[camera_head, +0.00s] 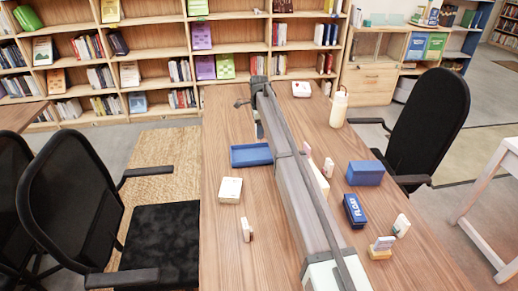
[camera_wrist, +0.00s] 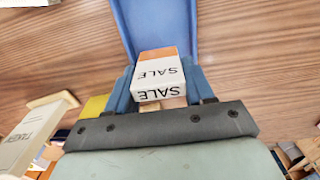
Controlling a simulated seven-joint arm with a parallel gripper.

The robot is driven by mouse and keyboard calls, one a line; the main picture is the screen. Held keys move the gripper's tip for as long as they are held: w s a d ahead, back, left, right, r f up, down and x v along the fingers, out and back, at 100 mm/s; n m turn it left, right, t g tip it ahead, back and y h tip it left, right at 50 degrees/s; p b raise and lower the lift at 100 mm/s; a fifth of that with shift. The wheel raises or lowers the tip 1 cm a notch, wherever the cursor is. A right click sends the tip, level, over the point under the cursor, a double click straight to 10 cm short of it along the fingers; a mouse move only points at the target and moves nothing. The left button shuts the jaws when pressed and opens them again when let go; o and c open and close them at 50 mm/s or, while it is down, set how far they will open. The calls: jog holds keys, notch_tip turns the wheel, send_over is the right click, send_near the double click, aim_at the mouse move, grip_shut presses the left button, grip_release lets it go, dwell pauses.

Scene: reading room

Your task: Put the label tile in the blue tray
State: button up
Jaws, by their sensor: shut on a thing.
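The label tile (camera_wrist: 157,72), white with an orange end and the word SALE on two faces, is between the blue fingers of my gripper (camera_wrist: 160,88) in the wrist view. The fingers are shut on its sides. The blue tray (camera_wrist: 128,28) shows just beyond the tile at the top of that view. In the head view the blue tray (camera_head: 251,163) lies on the wooden table, and my gripper (camera_head: 259,131) is at its far side, largely hidden by my arm. I cannot make out the tile there or tell its height over the tray.
A white box (camera_head: 230,189) and a small white piece (camera_head: 246,229) stand nearer on the table. Right of my arm are a blue box (camera_head: 365,173), a blue FLOAT box (camera_head: 355,211) and a pale bottle (camera_head: 339,109). Black chairs flank the table.

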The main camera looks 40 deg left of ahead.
jog(key=shift+f, duration=4.35)
jog(key=shift+f, duration=0.1)
jog(key=o, duration=1)
jog(key=shift+o, duration=0.2)
notch_tip(320, 180, up, 12)
jog(key=shift+r, duration=0.15)
